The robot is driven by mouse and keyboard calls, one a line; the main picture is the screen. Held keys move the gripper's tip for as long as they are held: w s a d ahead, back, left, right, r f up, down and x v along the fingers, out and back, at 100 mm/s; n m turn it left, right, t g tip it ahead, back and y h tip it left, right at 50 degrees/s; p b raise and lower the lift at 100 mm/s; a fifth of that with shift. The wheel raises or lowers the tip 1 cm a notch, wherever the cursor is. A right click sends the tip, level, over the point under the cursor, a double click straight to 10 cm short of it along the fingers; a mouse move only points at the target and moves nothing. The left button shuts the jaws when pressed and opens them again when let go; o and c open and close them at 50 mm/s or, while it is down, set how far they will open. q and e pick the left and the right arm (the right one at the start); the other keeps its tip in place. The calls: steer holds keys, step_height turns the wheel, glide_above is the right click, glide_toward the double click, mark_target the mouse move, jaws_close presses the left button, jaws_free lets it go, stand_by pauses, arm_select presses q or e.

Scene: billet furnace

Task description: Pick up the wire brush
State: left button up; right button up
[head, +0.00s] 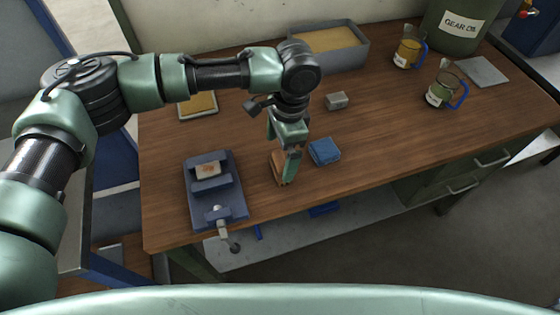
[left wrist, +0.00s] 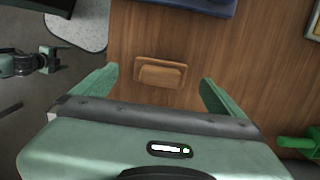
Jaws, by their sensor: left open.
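The wire brush (head: 277,167) is a small brown wooden block near the table's front edge, partly hidden by my left gripper (head: 288,170) in the head view. In the left wrist view the brush (left wrist: 161,73) lies on the wood with its raised brown back facing the camera. My left gripper (left wrist: 160,90) points down over it. Its green fingers are wide apart, one toward each end of the brush, and nothing is held between them. Whether the fingertips reach the brush's level is hard to tell. My right gripper is not recognisable in either view.
A blue vise (head: 233,205) stands left of the brush, and a folded blue cloth (head: 324,151) lies close on its right. A grey block (head: 337,100), a grey tray (head: 355,52) and two jugs are farther back. The table (head: 400,150) is clear at centre right.

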mark_target(280, 158)
arm_select(q)
step_height(280, 158, down, 2)
steer(key=shift+f+p, duration=0.15)
steer(key=shift+p, duration=0.5)
step_height(280, 158, down, 3)
steer(key=shift+w+r, duration=0.15)
steer(key=c, duration=1.5)
steer(key=shift+o, duration=0.2)
arm_select(e)
steer(key=shift+w+d+r, duration=0.1)
steer(key=shift+w+r, duration=0.05)
steer(key=shift+r, duration=0.8)
arm_select(q)
steer(key=shift+r, duration=0.1)
steer(key=shift+r, duration=0.3)
step_height(280, 158, up, 19)
steer(key=b, duration=0.3)
arm_select(e)
step_height(280, 158, down, 4)
steer(key=shift+r, duration=0.25)
arm_select(q)
steer(key=shift+r, duration=0.1)
